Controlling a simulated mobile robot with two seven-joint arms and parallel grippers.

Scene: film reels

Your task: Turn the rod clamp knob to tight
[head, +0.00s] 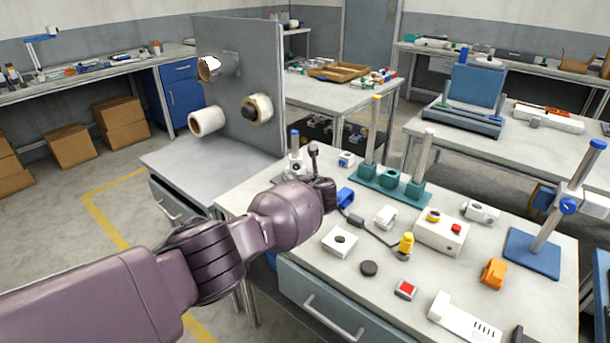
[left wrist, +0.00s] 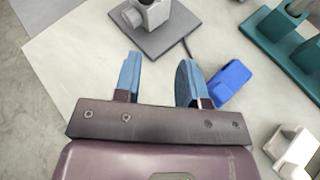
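My left gripper (head: 325,192) reaches over the near left part of the white table. In the left wrist view my left gripper (left wrist: 160,62) is open, with two blue fingers apart and nothing between them. A small grey device (head: 296,168) with a blue-topped post stands just beyond it. In the left wrist view the device's grey base plate (left wrist: 158,38) lies ahead of the fingertips. A rod stand (head: 543,240) with a blue base is at the right; a blue knob (head: 568,207) sits on its rod, far from my gripper. The knob's setting is too small to tell. My right gripper is not in view.
A blue block (left wrist: 232,80) lies close to the right finger. A teal rod rack (head: 391,184) stands behind. A control box (head: 441,232), a yellow plug (head: 406,243) and an orange part (head: 494,273) lie on the table. A grey upright panel (head: 265,60) stands left.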

